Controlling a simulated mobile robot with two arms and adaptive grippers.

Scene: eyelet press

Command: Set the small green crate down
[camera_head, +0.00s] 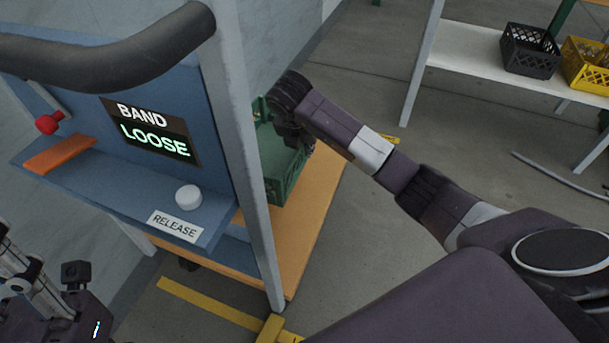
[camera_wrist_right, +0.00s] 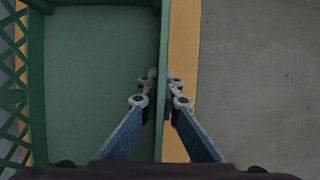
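The small green crate (camera_head: 285,165) is at the orange-brown board (camera_head: 315,215), behind the grey post in the head view. It looks level; I cannot tell whether its base touches the board. My right gripper (camera_head: 297,140) is at the crate's right-hand wall. In the right wrist view, its fingers (camera_wrist_right: 162,85) are closed on the crate wall (camera_wrist_right: 162,130), one inside and one outside. The crate floor (camera_wrist_right: 100,80) is bare where visible. Part of my left gripper (camera_head: 30,285) shows at the lower left; its fingertips are not clear.
A blue panel (camera_head: 70,190) with a "BAND LOOSE" display (camera_head: 155,130) and white release button (camera_head: 188,197) stands left. A grey post (camera_head: 240,150) stands close to the crate. A white shelf (camera_head: 470,60) holds black (camera_head: 530,50) and yellow (camera_head: 590,68) crates.

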